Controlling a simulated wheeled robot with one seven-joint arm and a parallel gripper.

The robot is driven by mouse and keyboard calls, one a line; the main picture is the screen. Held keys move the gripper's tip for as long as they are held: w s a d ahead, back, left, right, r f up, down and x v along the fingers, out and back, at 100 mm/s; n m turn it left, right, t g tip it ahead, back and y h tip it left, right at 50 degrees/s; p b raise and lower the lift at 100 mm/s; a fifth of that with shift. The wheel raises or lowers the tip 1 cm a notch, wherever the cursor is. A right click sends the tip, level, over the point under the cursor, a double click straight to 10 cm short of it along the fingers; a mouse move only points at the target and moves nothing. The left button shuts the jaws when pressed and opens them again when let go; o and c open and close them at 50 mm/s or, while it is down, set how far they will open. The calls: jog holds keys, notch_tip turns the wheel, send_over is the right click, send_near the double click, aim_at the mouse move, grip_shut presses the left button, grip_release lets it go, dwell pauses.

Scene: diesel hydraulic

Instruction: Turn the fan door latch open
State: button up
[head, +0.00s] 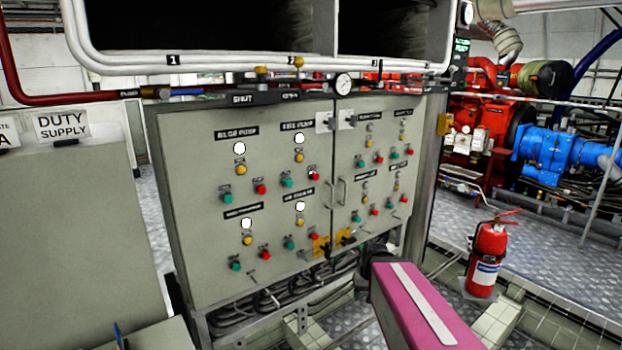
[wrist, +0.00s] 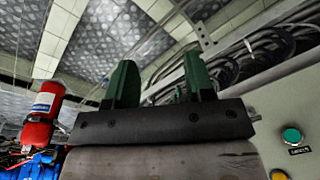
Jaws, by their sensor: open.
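A grey two-door control cabinet (head: 290,200) stands ahead in the head view. Where its doors meet are white latch plates (head: 325,121) at the top, two bar handles (head: 336,192) mid-height, and yellow latch plates (head: 321,247) with dark knobs at the bottom. No readable label tells me which of these is the fan door latch. My gripper (wrist: 161,82) shows two green fingers, open and empty, in the wrist view. In the head view my pink arm reaches toward the cabinet's lower right; the fingers are not discernible there. No latch shows between the fingers.
Cables (head: 270,300) and a metal frame run under the cabinet; they also show past the fingers in the wrist view (wrist: 250,50). A red fire extinguisher (head: 487,260) stands at right. White pipes (head: 260,68) cross above the cabinet. Chequered floor plate is open at right.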

jog(key=s, duration=0.1)
jog(key=s+f, duration=0.1)
jog(key=s+h, duration=0.1)
jog(key=shift+d+f+m+g, duration=0.3)
jog(key=shift+d+f, duration=0.05)
jog(key=shift+f, duration=0.05)
jog(key=shift+c, duration=0.4)
jog(key=n+t+y, duration=0.7)
jog(key=t+y, duration=0.4)
jog(key=t, duration=0.3)
send_near(356, 120)
jog(key=x, duration=1)
jog(key=shift+w+a, duration=0.1)
jog(key=shift+w, duration=0.05)
grip_shut()
